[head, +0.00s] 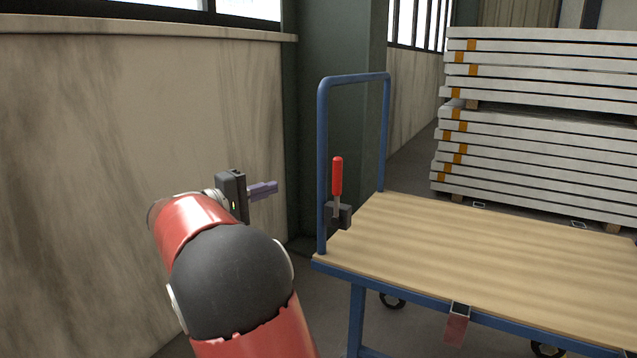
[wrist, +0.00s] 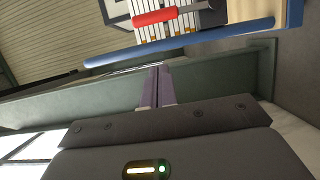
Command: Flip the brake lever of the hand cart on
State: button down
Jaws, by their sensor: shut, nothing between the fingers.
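The hand cart has a blue frame and a wooden deck (head: 480,250). Its brake lever (head: 337,176) has a red handle on a dark bracket (head: 338,215) by the blue push bar (head: 323,150). In the head view the red handle stands upright. In the wrist view the red handle (wrist: 155,17) lies across the top, beyond the blue bar (wrist: 180,43). My gripper (head: 275,187) is left of the push bar and lever, apart from both. Its purple fingers are together and empty, and they also show in the wrist view (wrist: 158,72).
Stacked pale panels (head: 540,130) stand behind the cart at the right. A dark green pillar (head: 330,50) rises behind the push bar. A stained wall (head: 100,130) is on the left. Open space lies between my gripper and the push bar.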

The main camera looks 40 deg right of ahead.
aim_at(337, 190)
jog(key=shift+d, duration=0.1)
jog(key=shift+s+d+p, duration=0.15)
jog(key=shift+s+d, duration=0.2)
jog(key=shift+d, duration=1.8)
jog(key=shift+s+d+p, duration=0.1)
jog(key=shift+s+d, duration=0.3)
jog(key=shift+d, duration=1.75)
jog(key=shift+s+d+p, duration=0.15)
jog(key=shift+s+d, duration=0.2)
jog(key=shift+d, duration=1.8)
